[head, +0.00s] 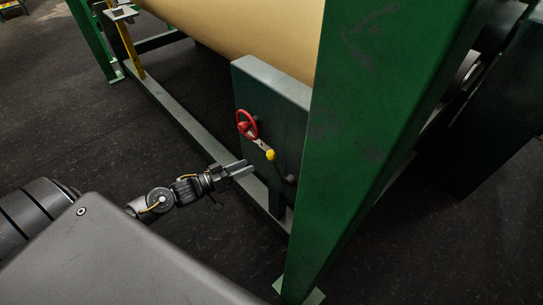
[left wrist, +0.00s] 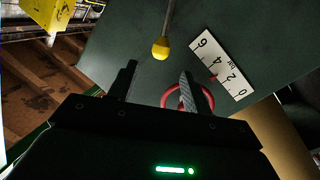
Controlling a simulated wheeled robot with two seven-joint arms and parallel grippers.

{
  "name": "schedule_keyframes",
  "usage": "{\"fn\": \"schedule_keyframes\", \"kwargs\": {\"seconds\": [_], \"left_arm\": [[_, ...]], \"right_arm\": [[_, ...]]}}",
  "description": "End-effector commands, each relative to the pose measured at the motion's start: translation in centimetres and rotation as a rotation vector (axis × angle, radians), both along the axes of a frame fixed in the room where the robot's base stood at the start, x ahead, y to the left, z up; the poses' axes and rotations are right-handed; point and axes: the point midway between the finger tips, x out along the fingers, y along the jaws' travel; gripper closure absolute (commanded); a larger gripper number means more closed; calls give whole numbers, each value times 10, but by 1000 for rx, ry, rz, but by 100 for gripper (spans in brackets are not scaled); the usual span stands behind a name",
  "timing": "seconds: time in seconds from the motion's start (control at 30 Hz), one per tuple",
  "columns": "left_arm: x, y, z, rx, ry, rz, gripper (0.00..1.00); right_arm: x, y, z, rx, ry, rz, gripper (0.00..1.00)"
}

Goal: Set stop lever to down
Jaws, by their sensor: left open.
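The stop lever is a short thin rod with a yellow knob (head: 270,155) on the face of a grey-green box (head: 270,90). In the head view it slants down to the right, just below a red handwheel (head: 247,124). My left gripper (head: 249,168) is open and empty, a little left of and below the knob in that view. In the left wrist view the yellow knob (left wrist: 160,48) shows just beyond the fingertips, between their lines, and not held. The rod runs out of the top of that view, so its pivot is hidden there. My right gripper is not in view.
A white bar scale (left wrist: 218,70) with a red pointer is on the panel. The red wheel (left wrist: 186,98) shows partly behind one finger. A green post (head: 355,130) stands right of the box. A large tan roll (head: 240,35) lies behind. Dark floor (head: 70,120) is clear at left.

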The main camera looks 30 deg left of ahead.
Motion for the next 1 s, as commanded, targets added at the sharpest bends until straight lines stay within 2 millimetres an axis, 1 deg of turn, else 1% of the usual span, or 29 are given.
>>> {"fn": "schedule_keyframes", "kwargs": {"seconds": [0.17, 0.5, 0.6, 0.8, 1.0], "left_arm": [[13, -6, 1, 0, 0, 4, 51], [66, -40, 1, 1, 1, 5, 51], [77, -47, 0, 2, 1, 5, 51], [90, -56, -1, 2, 2, 4, 51], [92, -57, -2, 3, 2, 4, 51]], "right_arm": [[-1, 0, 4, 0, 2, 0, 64], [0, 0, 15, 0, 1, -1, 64], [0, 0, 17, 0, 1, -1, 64], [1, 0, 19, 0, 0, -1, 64], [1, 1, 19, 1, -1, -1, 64]]}}
